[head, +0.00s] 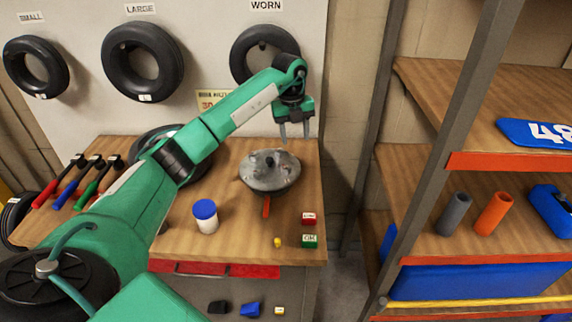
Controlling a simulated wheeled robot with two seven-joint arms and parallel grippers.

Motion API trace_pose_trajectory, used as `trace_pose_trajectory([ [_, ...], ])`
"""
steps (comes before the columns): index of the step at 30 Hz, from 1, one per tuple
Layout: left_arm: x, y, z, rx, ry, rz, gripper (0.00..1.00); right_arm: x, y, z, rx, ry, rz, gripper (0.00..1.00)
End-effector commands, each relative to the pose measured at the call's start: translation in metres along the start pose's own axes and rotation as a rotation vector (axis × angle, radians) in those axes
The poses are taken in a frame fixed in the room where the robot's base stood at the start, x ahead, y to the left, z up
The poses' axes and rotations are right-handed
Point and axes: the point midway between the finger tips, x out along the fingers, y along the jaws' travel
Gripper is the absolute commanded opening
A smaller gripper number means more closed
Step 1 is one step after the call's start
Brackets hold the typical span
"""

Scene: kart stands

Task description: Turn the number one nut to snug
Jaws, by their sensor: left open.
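A round grey metal hub (258,184) lies on the wooden workbench, with a dark centre and small marks on its face. Its nuts are too small to tell apart, so I cannot pick out number one. My left gripper (295,131) is open and empty, fingers pointing down, above and behind the hub's right side and apart from it. My right gripper is not in view.
Tools with red (45,194), blue (67,197) and green handles lie at the bench's left. Shelves with a grey post (438,150) stand right.

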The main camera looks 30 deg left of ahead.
Motion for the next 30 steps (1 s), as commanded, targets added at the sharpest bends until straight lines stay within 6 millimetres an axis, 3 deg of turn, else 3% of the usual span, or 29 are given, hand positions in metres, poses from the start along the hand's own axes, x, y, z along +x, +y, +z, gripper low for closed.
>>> trace_pose_trajectory([
  [4,-0.015,0.020,0.014,-0.062,-0.025,0.080,0.49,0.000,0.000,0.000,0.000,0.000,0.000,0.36],
  [8,-0.008,0.023,0.015,-0.069,-0.025,0.092,0.49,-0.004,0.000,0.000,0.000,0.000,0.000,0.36],
  [24,0.094,0.032,0.016,-0.067,-0.022,0.090,0.49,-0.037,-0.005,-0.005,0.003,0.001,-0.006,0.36],
  [30,0.116,0.033,0.017,-0.066,-0.024,0.087,0.49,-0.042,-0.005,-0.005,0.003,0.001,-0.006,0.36],
])
